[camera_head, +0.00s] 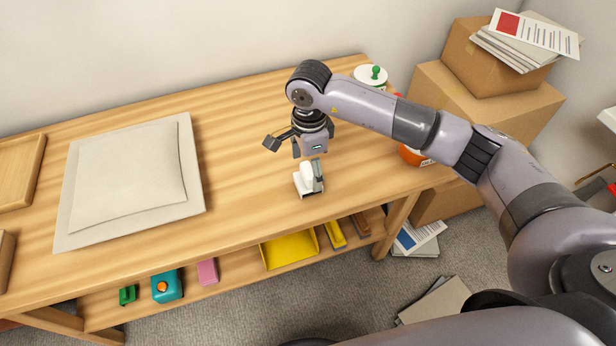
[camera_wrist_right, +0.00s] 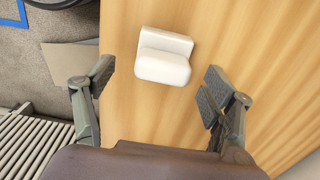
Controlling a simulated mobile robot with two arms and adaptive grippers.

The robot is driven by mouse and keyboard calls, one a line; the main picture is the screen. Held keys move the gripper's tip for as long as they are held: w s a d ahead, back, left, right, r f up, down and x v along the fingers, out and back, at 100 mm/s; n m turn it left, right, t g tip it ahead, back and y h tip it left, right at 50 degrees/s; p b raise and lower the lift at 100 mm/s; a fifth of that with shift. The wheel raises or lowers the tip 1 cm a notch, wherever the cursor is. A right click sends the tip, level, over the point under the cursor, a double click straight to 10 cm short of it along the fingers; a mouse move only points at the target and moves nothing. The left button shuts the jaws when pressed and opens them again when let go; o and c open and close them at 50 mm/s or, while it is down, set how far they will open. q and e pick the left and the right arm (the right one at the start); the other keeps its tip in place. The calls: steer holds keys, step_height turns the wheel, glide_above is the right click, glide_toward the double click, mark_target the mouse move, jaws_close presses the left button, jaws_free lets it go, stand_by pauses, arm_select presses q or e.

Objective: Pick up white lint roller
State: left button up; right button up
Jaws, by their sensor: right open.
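The white lint roller (camera_head: 303,182) lies on the wooden table near its front edge. In the right wrist view the white lint roller (camera_wrist_right: 163,57) shows as a rounded block with a raised back part, ahead of the fingers and nearer the left one. My left gripper is not in view.
A grey cushion on a pale mat (camera_head: 190,135) lies on the left of the table. A white lidded jar with a green knob (camera_head: 371,76) and an orange bowl (camera_head: 412,156) stand right, near my arm. A yellow tray (camera_head: 290,250) sits on the lower shelf. The table's middle is clear.

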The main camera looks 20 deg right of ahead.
mark_target(308, 169)
step_height(308, 169, down, 3)
steer(key=shift+w+a+f, duration=0.1)
steer(key=shift+w+f, duration=0.05)
steer(key=shift+c, duration=0.2)
steer(key=c, duration=1.3)
step_height(308, 169, up, 20)
steer(key=shift+r+b, duration=0.1)
steer(key=shift+b, duration=0.6)
steer(key=o, duration=0.7)
steer(key=c, duration=0.5)
